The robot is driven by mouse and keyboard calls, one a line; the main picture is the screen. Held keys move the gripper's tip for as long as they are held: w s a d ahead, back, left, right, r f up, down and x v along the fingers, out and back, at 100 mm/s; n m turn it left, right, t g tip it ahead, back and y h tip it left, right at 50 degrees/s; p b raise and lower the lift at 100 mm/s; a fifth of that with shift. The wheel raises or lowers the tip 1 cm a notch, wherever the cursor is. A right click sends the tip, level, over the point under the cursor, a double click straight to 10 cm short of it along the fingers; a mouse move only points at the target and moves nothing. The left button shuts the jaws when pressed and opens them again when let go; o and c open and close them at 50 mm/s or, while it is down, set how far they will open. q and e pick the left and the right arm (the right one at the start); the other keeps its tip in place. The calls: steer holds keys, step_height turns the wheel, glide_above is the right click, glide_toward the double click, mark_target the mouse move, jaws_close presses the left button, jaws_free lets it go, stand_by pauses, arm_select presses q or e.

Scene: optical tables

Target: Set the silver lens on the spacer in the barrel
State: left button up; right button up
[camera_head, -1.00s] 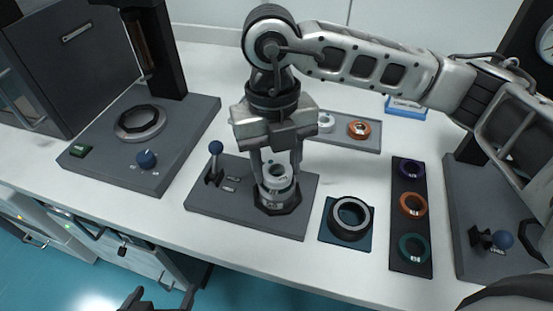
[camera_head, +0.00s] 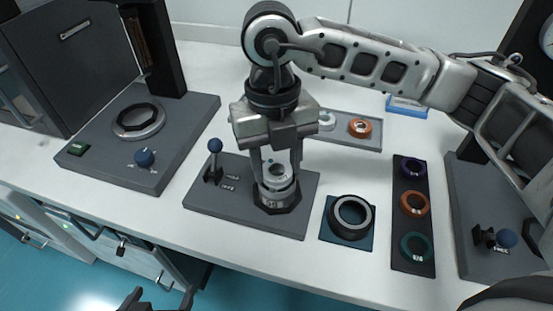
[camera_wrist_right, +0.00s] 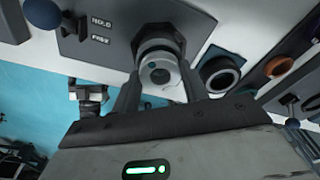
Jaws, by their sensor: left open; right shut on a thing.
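My right gripper (camera_head: 276,178) points down over the fixture and is shut on the silver lens (camera_head: 277,171), a pale ring with a dark centre. In the right wrist view the lens (camera_wrist_right: 159,72) sits between the two fingers. The barrel (camera_head: 278,201), silver with a dark base, stands directly below on the grey fixture plate (camera_head: 215,205). The lens is at or just above its mouth; I cannot tell whether they touch. The spacer is hidden. My left gripper (camera_head: 157,301) is open and empty at the bottom edge, away from the table.
A blue-knobbed lever (camera_head: 215,146) stands left of the barrel. A black ring (camera_head: 351,217) on a dark mat sits to the right. Beyond it is a rack (camera_head: 399,263) with purple, orange and teal rings. A grey tray (camera_head: 343,138) behind holds a pale ring and an orange ring.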

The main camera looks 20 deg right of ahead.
steer(key=shift+f+b, duration=0.35)
steer(key=shift+b, duration=0.3)
stand_by(1.0)
steer(key=o, duration=1.1)
steer(key=shift+c, duration=0.2)
